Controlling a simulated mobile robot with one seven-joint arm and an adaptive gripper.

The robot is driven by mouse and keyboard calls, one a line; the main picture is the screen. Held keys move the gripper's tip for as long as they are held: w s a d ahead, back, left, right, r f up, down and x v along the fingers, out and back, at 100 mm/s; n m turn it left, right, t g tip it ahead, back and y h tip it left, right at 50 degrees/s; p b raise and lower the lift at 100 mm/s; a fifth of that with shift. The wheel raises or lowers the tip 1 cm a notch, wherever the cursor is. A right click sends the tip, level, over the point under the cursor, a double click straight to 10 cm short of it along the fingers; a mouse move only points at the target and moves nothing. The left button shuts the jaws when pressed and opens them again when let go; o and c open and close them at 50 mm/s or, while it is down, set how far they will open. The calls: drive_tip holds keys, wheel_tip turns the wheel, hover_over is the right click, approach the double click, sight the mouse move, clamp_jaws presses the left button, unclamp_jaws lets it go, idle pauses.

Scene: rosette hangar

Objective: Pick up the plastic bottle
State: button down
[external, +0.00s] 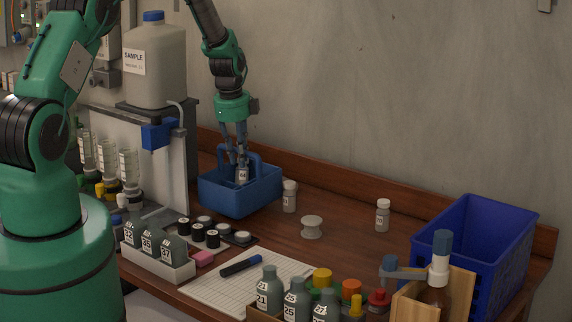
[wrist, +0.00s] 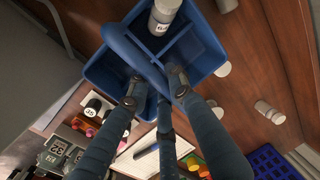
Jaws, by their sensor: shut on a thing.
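My gripper (external: 237,158) is down at a blue divided caddy (external: 240,202) with an arched handle. In the wrist view my gripper (wrist: 156,86) has its fingertips on both sides of the caddy's handle (wrist: 124,46) and is shut on it. A small white labelled plastic bottle (wrist: 163,15) is in a compartment of the caddy, beyond the handle and apart from the fingertips. It also shows in the external view (external: 242,174), partly hidden by the handle and fingers. The caddy appears to rest on the wooden table.
Similar white bottles stand right of the caddy (external: 289,197) and further right (external: 382,216). A white spool (external: 312,227) is nearby. A blue crate (external: 507,232) stands at the right. Dark-capped vials (external: 213,238) are in front, a filter stand (external: 160,165) at left. The wall is close behind.

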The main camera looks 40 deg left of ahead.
drive_tip(key=shift+f, duration=1.4)
drive_tip(key=c, duration=1.5)
unclamp_jaws()
drive_tip(key=shift+c, duration=0.2)
wheel_tip(320, 180, up, 12)
drive_tip(key=s+b, duration=0.1)
drive_tip(key=shift+s, duration=0.35)
